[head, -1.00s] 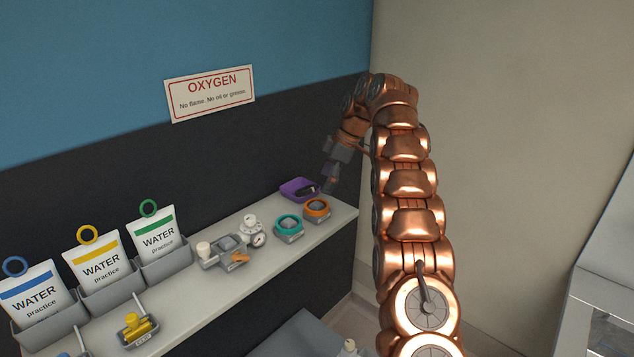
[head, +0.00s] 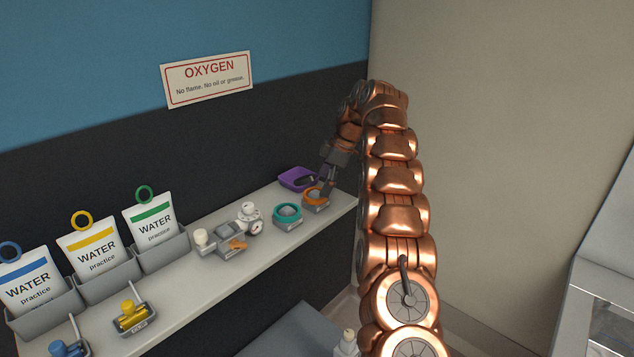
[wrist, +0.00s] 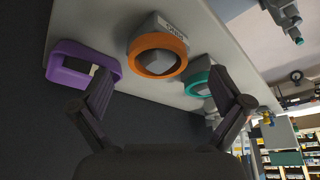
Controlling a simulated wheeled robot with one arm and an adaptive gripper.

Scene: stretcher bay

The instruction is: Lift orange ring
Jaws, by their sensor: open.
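The orange ring (head: 316,194) sits around a grey block at the right end of the shelf in the head view. In the wrist view the orange ring (wrist: 158,55) lies beyond the fingertips, roughly midway between them, around its grey labelled block (wrist: 151,24). My gripper (head: 328,192) is over the ring in the head view, and its fingers partly cover it. The wrist view shows my gripper (wrist: 166,88) open with nothing between its fingers. I cannot tell whether a fingertip touches the ring.
A teal ring (head: 287,211) on a grey block stands left of the orange one. A purple tray (head: 296,178) lies behind it, close to the gripper. A regulator (head: 230,240) and water pouches (head: 152,219) stand farther left along the shelf (head: 270,240). The wall is close behind.

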